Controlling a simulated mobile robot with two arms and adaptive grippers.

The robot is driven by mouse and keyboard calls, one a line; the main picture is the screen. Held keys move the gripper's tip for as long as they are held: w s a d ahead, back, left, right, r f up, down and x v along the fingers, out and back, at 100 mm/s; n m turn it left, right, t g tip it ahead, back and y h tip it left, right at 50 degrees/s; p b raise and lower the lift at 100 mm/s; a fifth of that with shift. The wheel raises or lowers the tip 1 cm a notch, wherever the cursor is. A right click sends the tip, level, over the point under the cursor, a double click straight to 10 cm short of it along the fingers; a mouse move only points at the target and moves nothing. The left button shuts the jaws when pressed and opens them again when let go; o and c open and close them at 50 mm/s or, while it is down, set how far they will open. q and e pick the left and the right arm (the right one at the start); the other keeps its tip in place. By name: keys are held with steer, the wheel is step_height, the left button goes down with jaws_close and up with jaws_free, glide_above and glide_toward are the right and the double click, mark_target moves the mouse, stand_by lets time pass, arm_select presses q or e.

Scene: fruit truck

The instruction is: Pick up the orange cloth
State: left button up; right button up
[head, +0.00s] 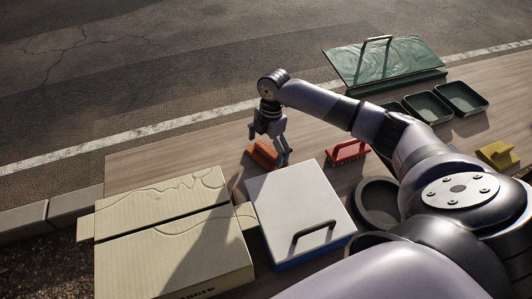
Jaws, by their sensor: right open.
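The orange cloth (262,153) lies on the wooden table just behind the white-lidded box, and looks like a small folded bundle. My right gripper (268,137) points down right above it, with its fingers open. The fingers are small and partly overlap the cloth in the picture, so I cannot tell whether they touch it. My left gripper is not in view.
A white-lidded box (295,200) and a cardboard box (165,240) stand in front of the cloth. A red brush (347,152) is to its right. Green trays (428,106), a green lidded box (387,62) and a yellow item (497,154) are farther right. The table's left back is clear.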

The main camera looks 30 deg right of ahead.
mark_target(266, 149)
steer(key=shift+c, duration=0.6)
steer(key=c, duration=1.2)
step_height(266, 149, up, 20)
steer(key=b, duration=0.1)
